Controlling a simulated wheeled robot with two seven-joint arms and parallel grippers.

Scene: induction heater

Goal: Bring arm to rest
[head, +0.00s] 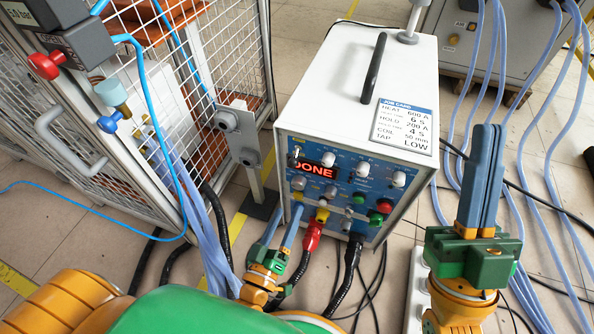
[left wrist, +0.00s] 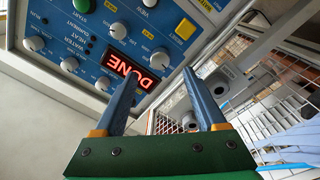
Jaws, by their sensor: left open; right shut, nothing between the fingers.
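My left gripper (head: 287,213) is in front of the lower left part of the heater's control panel, its two blue fingers apart and empty. In the left wrist view the open fingers (left wrist: 158,74) point toward the panel, with the lit DONE display (left wrist: 132,73) beyond them; I cannot tell whether they touch anything. My right gripper (head: 488,128) stands upright at the right with its fingers pressed together and nothing between them. The induction heater (head: 334,75) is a white box with a blue panel of knobs and buttons. Its display (head: 314,170) reads DONE in red.
A wire-mesh cage (head: 220,60) stands at the left, with a red-knobbed valve (head: 45,66) and blue hoses. A grey post (head: 240,135) stands between cage and heater. Cables (head: 345,275) hang below the panel. Pale hoses (head: 476,70) run behind the right gripper.

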